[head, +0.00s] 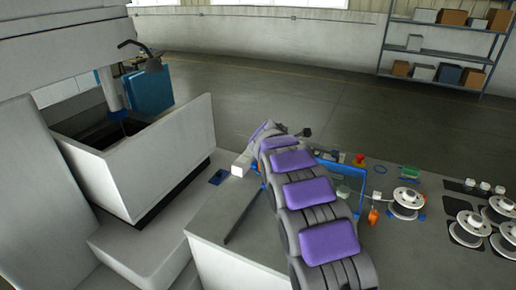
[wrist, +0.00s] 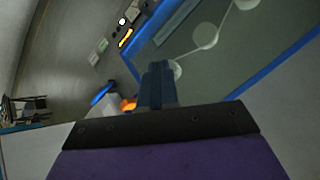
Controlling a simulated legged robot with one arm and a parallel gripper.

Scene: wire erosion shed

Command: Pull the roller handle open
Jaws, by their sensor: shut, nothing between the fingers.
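My gripper (wrist: 158,68) is shut and empty in the wrist view, its dark blue fingers together. A blue-framed clear panel (wrist: 235,65) lies just beyond and right of the fingertips, with pale round rollers (wrist: 205,36) and a thin line showing through it. In the head view the blue frame (head: 364,190) stands to the right of my arm, partly hidden by it. I cannot pick out the roller handle with certainty. I cannot tell whether the fingertips touch the panel.
White wire spools (head: 407,200) stand on the grey bench (head: 400,250) at the right. A red button (head: 359,158) and an orange item (head: 373,215) are near the frame. An open-topped machine tank (head: 165,160) stands left. Shelves (head: 440,57) stand far back, beyond open floor.

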